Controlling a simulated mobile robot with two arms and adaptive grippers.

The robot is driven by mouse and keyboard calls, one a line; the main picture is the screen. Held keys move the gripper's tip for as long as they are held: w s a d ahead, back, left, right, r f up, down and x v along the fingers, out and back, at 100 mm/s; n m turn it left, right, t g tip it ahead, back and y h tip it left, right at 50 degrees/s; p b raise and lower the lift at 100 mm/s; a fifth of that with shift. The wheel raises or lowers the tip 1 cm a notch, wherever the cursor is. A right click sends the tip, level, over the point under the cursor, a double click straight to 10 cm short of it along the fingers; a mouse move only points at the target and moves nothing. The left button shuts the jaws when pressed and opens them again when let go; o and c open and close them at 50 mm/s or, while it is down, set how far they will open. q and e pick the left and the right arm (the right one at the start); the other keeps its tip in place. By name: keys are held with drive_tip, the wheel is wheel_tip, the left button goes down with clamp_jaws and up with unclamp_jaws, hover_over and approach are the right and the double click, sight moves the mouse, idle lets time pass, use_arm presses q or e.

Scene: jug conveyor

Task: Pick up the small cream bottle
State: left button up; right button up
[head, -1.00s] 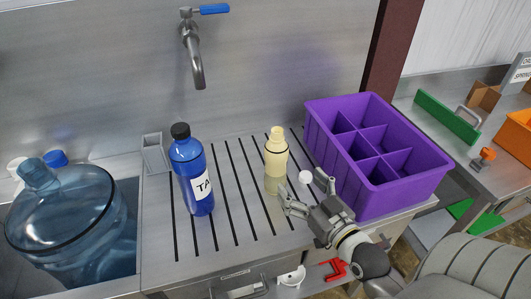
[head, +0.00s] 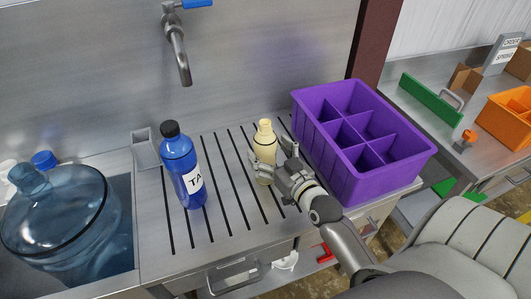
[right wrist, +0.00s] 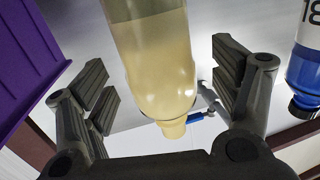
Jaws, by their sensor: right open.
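The small cream bottle (head: 265,136) stands upright on the slotted steel drainboard, left of the purple crate. My right gripper (head: 270,158) is at the bottle, its open fingers on either side of the bottle's body. In the right wrist view the cream bottle (right wrist: 152,55) appears upside down between the two spread fingers of my right gripper (right wrist: 163,78), with a visible gap on each side. The gripper hides part of the bottle's lower right in the head view. My left gripper is not in view.
A blue bottle (head: 183,168) with a dark cap stands to the left on the drainboard (head: 225,215). The purple divided crate (head: 322,153) is close on the right. A large clear blue jug (head: 60,225) sits in the sink at far left. A tap (head: 180,50) hangs above.

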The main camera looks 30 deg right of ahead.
drive_tip(key=shift+w+f, duration=0.15)
drive_tip(key=shift+w, duration=1.1)
drive_tip(key=shift+s, duration=0.15)
drive_tip(key=shift+c, duration=0.6)
drive_tip(key=c, duration=1.2)
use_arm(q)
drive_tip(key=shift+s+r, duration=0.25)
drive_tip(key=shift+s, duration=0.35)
use_arm(e)
drive_tip(key=shift+c, duration=0.2)
drive_tip(key=shift+d+r, duration=0.1)
drive_tip(key=shift+r, duration=0.1)
